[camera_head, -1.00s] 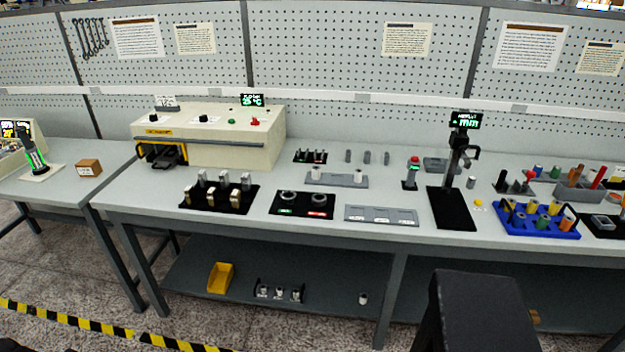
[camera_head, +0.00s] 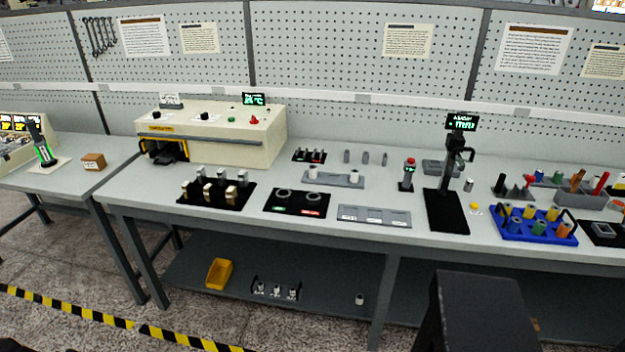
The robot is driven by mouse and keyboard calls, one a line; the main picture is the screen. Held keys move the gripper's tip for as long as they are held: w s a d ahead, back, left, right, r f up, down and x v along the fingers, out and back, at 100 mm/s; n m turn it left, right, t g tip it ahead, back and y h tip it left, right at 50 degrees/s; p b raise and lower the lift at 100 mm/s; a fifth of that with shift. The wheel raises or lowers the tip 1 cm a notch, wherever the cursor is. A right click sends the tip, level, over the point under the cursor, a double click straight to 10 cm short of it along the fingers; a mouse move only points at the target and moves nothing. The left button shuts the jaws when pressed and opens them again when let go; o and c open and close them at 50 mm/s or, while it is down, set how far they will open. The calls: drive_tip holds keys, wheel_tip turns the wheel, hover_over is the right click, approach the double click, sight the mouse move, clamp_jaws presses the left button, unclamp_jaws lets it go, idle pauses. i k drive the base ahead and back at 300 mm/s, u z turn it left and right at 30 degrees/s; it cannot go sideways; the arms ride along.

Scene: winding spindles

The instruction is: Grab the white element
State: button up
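Which piece the task's white element is cannot be told for certain. Two small whitish cylinders, a left one (camera_head: 313,172) and a right one (camera_head: 354,177), stand on a grey holder (camera_head: 333,181) in the middle of the bench. Another small whitish cylinder (camera_head: 359,299) stands alone on the lower shelf. Several small whitish pieces stand in a dark rack (camera_head: 276,293) on that shelf. My gripper is not in view; a dark part of my own body fills the bottom right.
The workbench (camera_head: 300,230) carries a beige machine (camera_head: 228,135), black fixture plates, a grey tray (camera_head: 374,216), a gauge stand (camera_head: 450,180) and a blue rack (camera_head: 532,228) of coloured spools. A yellow bin (camera_head: 219,273) sits on the lower shelf. Floor in front is clear.

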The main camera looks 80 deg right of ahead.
sight(312, 168)
drive_tip(key=k, duration=1.9)
drive_tip(key=z, duration=1.8)
drive_tip(key=i, duration=0.9)
drive_tip(key=u, duration=0.1)
